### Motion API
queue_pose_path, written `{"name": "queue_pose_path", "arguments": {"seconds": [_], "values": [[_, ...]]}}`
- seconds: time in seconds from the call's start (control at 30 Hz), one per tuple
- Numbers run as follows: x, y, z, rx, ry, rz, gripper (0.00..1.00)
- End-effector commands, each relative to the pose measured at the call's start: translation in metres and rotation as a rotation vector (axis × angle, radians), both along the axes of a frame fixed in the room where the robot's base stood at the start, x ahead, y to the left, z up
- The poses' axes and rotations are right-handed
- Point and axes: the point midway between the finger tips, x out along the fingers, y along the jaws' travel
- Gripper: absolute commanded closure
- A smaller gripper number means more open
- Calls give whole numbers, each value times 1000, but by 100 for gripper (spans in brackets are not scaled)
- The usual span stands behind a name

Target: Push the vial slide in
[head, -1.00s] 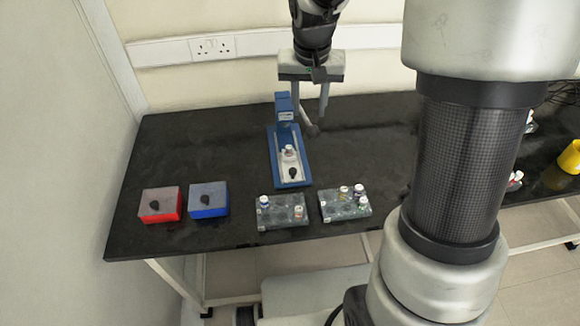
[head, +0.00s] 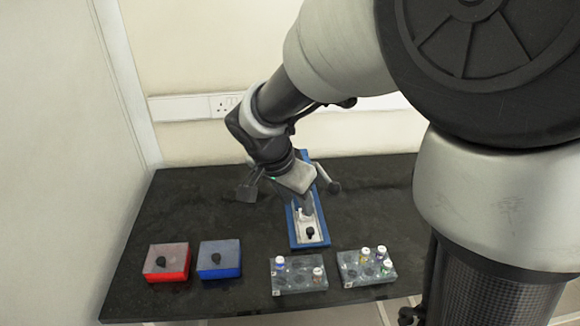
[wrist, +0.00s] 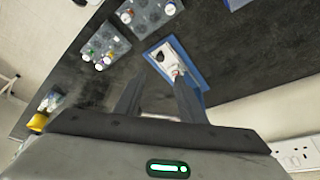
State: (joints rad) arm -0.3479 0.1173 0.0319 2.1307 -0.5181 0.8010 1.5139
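The vial slide (head: 304,236) is a white carriage with a black knob (head: 311,232), lying in a long blue tray (head: 293,236) near its front end. In the wrist view the slide (wrist: 169,62) carries a small vial (wrist: 177,73) with a reddish mark, behind the knob. The device's blue upright is hidden behind my arm in the head view. My gripper (wrist: 158,95) is open and empty, its two fingers apart above the device. In the wrist view the right finger overlaps the tray beside the vial; I cannot tell whether it touches.
Two grey racks with vials, the left (head: 298,283) and the right (head: 366,275), stand in front of the device. A red box (head: 168,270) and a blue box (head: 219,272), each with a black knob, stand to the left. The black table is clear at the back left.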

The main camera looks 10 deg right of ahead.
Motion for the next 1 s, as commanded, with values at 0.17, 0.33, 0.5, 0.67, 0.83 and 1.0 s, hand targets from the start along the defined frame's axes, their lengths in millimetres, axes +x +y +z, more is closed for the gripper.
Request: {"name": "queue_pose_path", "arguments": {"seconds": [0.17,0.33,0.5,0.67,0.83,1.0], "values": [[10,-12,-40,-2,6,-1,64],[20,-22,-75,-2,7,0,64],[29,-31,-106,-2,5,0,64],[36,-37,-125,-1,2,0,64],[40,-39,-135,0,1,1,64],[40,-40,-136,0,0,2,64]]}}
